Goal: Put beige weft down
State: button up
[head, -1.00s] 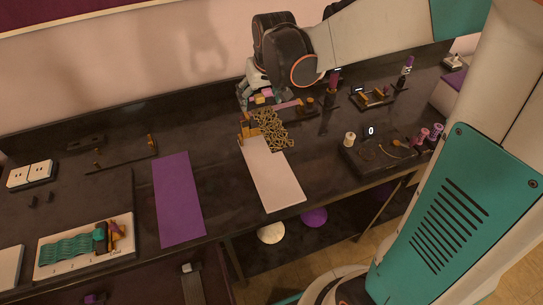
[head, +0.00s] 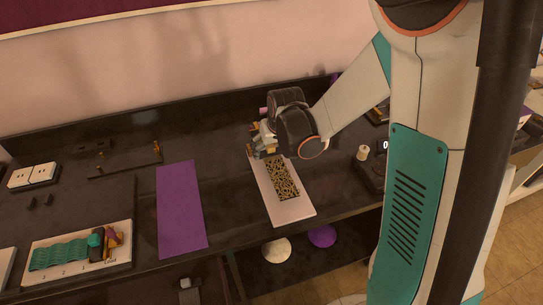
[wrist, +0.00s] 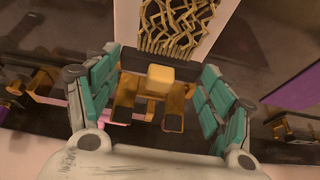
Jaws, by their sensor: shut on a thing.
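The beige weft (head: 282,178) is a wavy lattice strip. In the head view it lies along or just over the white board (head: 300,209); I cannot tell whether it touches. In the wrist view the weft (wrist: 175,22) extends away from my gripper, with the white board (wrist: 223,12) showing beside it. My gripper (head: 264,141) is at the board's far end. In the wrist view its teal fingers (wrist: 160,88) are shut around a brown holder with a beige block (wrist: 160,76) at the weft's near edge. The grip contact is partly hidden.
A purple mat (head: 181,210) lies left of the white board with bare dark table between. A tray with a teal wavy piece (head: 58,254) is further left. A white spool (head: 362,152) stands to the right. The table's front edge is close to the board.

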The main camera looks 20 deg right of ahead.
aim_at(272, 153)
jog(key=shift+f+b, duration=0.4)
jog(key=shift+f, duration=1.15)
jog(key=shift+f, duration=0.1)
jog(key=shift+f, duration=0.15)
jog(key=o, duration=1)
jog(key=shift+r, duration=0.2)
